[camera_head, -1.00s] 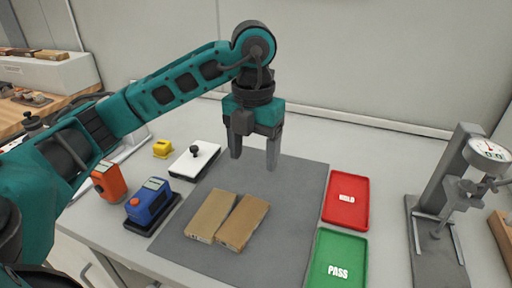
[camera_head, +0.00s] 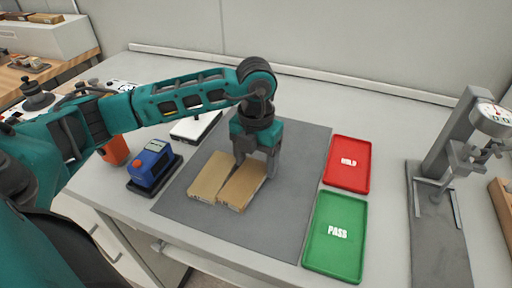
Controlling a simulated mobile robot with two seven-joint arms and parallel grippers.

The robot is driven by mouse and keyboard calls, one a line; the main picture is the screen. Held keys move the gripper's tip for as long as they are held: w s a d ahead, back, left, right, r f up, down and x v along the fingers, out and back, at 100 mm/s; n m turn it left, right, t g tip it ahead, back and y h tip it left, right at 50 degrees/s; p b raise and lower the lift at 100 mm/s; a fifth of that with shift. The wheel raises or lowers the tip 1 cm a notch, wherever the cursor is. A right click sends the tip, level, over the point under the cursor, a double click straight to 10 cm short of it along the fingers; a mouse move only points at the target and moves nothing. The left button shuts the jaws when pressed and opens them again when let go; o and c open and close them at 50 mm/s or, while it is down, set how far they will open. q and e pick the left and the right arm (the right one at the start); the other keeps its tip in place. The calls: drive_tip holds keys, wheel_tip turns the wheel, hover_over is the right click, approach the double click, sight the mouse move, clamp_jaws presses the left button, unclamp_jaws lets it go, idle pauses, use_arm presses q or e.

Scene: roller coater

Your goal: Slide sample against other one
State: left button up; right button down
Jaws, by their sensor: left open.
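Two tan, block-like samples lie side by side on the dark grey mat (camera_head: 285,215). The left sample (camera_head: 211,178) and the right sample (camera_head: 241,187) are close together, with a narrow dark gap between them toward the far end. My left gripper (camera_head: 255,168) is open and low at the far end of the right sample. One finger is near the gap and the other is by the sample's right side. I cannot tell whether the fingers touch it. My right gripper is not in view.
A red HOLD tray (camera_head: 346,178) and a green PASS tray (camera_head: 322,252) stand right of the mat. A gauge stand (camera_head: 440,235) is farther right. A blue device (camera_head: 153,166) and a white plate (camera_head: 190,131) are at the left. The mat's right part is clear.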

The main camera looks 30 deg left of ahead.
use_arm(q)
drive_tip(key=shift+f, duration=0.1)
drive_tip(key=c, duration=0.6)
drive_tip(key=o, duration=1)
wheel_tip(320, 180, up, 13)
drive_tip(key=shift+f, duration=0.1)
